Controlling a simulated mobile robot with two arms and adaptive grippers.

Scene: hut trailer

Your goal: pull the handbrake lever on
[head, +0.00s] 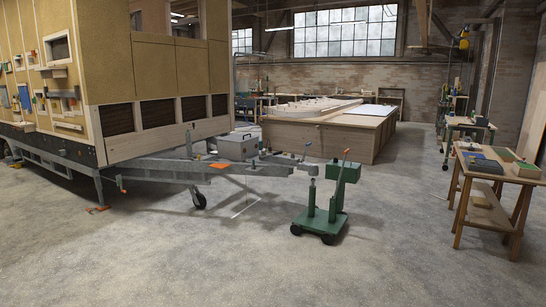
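The hut trailer (165,80) stands at the left. Its grey steel drawbar (225,174) reaches right to a coupling end (311,169). A small tilted lever (304,152) rises near that end; it looks like the handbrake lever, but it is too small to tell its exact position. Neither of my grippers is in view.
A green wheeled unit (322,214) with a red-tipped lever (346,155) stands close to the coupling. A jockey wheel (199,200) and a grey box (238,147) are by the drawbar. A wooden table (490,210) stands right. The front floor is clear.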

